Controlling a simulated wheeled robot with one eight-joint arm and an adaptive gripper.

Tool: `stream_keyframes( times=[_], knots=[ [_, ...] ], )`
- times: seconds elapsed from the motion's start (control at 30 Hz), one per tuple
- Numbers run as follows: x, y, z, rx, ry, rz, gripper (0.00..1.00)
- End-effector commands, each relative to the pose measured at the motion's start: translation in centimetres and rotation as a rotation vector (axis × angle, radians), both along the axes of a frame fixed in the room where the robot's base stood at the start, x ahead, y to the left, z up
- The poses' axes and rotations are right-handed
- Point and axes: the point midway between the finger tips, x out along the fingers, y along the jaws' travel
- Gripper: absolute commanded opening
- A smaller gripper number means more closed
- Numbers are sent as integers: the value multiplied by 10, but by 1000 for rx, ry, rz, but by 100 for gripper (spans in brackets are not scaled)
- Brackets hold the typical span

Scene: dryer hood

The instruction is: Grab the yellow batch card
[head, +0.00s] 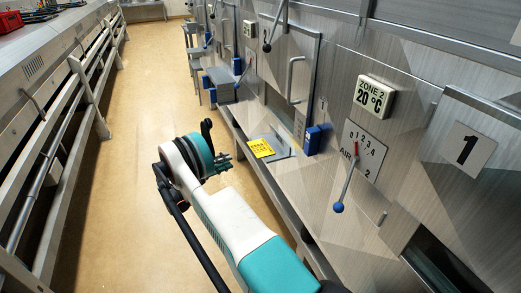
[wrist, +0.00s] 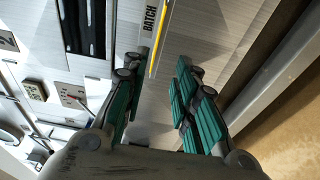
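The yellow batch card (head: 261,147) stands out in the head view at a grey holder (head: 281,147) on the narrow ledge along the dryer wall. In the wrist view, the card (wrist: 159,42) appears nearly edge-on as a thin yellow strip, beside a label reading BATCH (wrist: 150,18). My gripper (head: 222,161) is just left of the card in the head view, with a gap between them. In the wrist view, my gripper (wrist: 158,66) has its two green-padded fingers spread apart. The strip lies ahead of the space between them. Nothing is held.
A lever with a blue knob (head: 338,207) sticks out from the wall at the right. A blue box (head: 313,140) is fixed just right of the holder. A long conveyor frame (head: 60,120) runs along the left. The floor (head: 140,110) between is clear.

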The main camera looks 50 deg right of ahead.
Motion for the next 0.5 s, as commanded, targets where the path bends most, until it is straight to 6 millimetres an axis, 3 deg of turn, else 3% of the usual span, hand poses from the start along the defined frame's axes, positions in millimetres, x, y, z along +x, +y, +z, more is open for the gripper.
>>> stream_keyframes(
  times=[0.3,0.5],
  knots=[
    [-19,-55,-1,1,0,-1,27],
    [-24,-71,0,2,-1,1,27]
  ],
)
